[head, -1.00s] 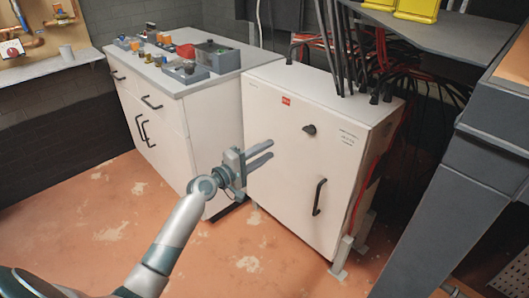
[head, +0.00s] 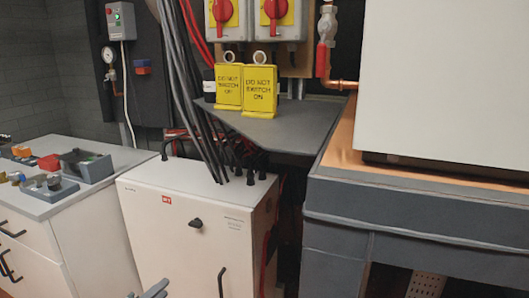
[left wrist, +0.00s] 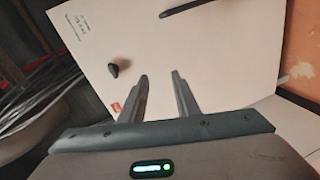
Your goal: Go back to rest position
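My left gripper (head: 152,290) shows only by its fingertips at the bottom edge of the head view, in front of the white electrical cabinet (head: 170,240). In the left wrist view its two fingers (left wrist: 162,95) are apart with nothing between them, so it is open and empty. The cabinet door (left wrist: 190,50) fills the background there, with its black knob (left wrist: 113,69) and black handle (left wrist: 188,7). The door looks closed. My right gripper is in neither view.
A white drawer unit (head: 85,230) with small devices on top stands at the left. Yellow "do not switch on" tags (head: 260,90) stand on a dark shelf (head: 290,128) below red rotary switches (head: 274,8). A dark bench (head: 400,225) carrying a large white box (head: 445,80) fills the right.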

